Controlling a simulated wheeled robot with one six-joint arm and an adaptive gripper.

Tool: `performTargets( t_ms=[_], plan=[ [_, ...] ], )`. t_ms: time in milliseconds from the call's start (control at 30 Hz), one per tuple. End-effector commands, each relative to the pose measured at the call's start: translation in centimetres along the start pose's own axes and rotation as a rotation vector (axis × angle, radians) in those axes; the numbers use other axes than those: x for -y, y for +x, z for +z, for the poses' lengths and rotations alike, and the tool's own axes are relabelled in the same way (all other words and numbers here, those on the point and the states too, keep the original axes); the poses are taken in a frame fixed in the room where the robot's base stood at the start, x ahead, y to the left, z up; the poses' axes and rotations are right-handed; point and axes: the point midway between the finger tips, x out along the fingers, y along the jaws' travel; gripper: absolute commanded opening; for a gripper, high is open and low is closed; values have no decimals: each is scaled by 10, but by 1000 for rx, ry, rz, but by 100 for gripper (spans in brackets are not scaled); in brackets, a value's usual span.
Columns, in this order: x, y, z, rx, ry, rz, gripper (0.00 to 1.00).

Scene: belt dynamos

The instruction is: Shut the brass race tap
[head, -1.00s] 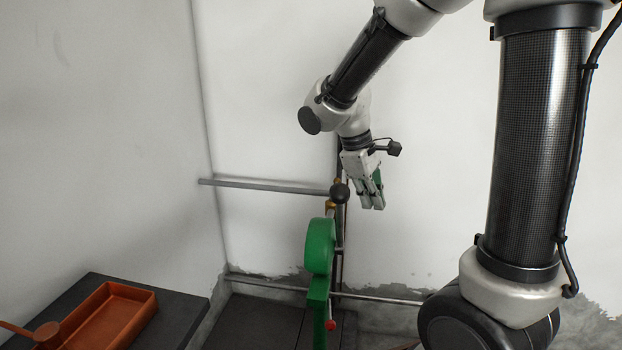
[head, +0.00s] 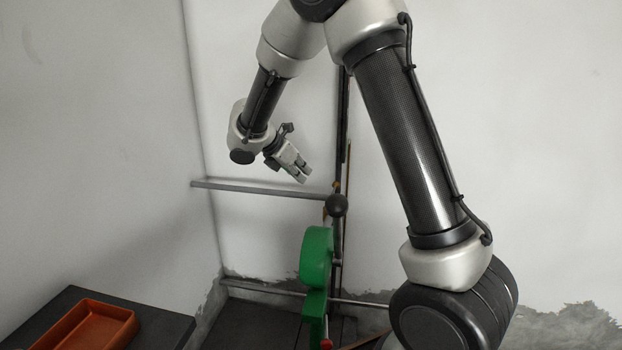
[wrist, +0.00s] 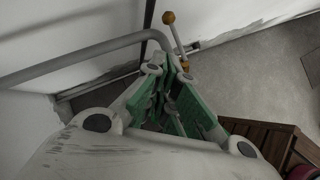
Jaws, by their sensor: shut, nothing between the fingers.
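A small brass tap shows in the wrist view as a thin grey lever (wrist: 176,38) with a brass ball at its upper end and a brass piece at its lower end, just past my fingertips. In the head view small brass-coloured parts (head: 336,186) sit by the right end of the grey pipe (head: 260,189); they look like the same tap, but are too small to read. My gripper (head: 303,176) is shut and empty, tilted down to the right, just above the pipe and left of the brass parts. It also shows in the wrist view (wrist: 172,75). I cannot tell whether it touches the lever.
A green rounded housing (head: 316,255) stands below the pipe, with a black ball (head: 336,205) above it and a red knob at its foot. An orange tray (head: 92,325) lies on a dark bench at lower left. A wooden slatted piece (wrist: 255,140) shows in the wrist view.

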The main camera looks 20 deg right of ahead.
Motion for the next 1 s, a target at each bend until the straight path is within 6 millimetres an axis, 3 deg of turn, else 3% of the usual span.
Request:
performTargets(
  t_ms=[433, 500, 700, 1000],
  plan=[
    [2, 91, 0, -3, 3, -4, 0],
    [2, 100, 8, -2, 6, -4, 0],
    [1, 117, 20, -2, 5, -1, 0],
    [1, 120, 24, -2, 4, -1, 0]
  ],
)
